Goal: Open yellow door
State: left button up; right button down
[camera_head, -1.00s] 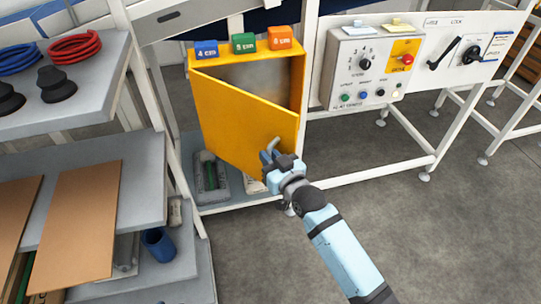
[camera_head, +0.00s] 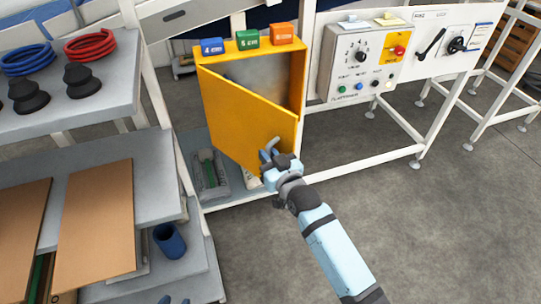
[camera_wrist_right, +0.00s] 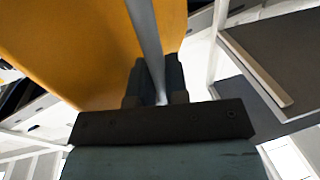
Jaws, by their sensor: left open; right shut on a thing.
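The yellow door (camera_head: 245,120) of the yellow cabinet (camera_head: 240,48) stands ajar, with its left edge at the cabinet and its right edge swung out toward me. A grey interior shows above the door. My right gripper (camera_head: 268,156) is shut on the door's handle (camera_head: 270,145) near the lower right edge. In the right wrist view, the fingers (camera_wrist_right: 157,85) close on a grey bar, the handle (camera_wrist_right: 145,35), beside the yellow door (camera_wrist_right: 70,45).
Blue, green and orange boxes (camera_head: 247,38) sit on the cabinet. A control panel (camera_head: 365,60) stands to its right. A shelf with cardboard sheets (camera_head: 95,230) and a blue cup (camera_head: 170,240) is at left. Floor (camera_head: 440,230) at right is clear.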

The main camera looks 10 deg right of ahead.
dwell(0.5)
jog(key=c, duration=1.1)
grip_release()
jog(key=shift+c, duration=0.2)
jog(key=shift+s, duration=0.1)
jog(key=b+v, duration=0.2)
jog(key=v, duration=1.1)
jog(key=shift+s+d, duration=0.2)
jog(key=shift+s, duration=0.15)
jog(key=shift+c, duration=0.5)
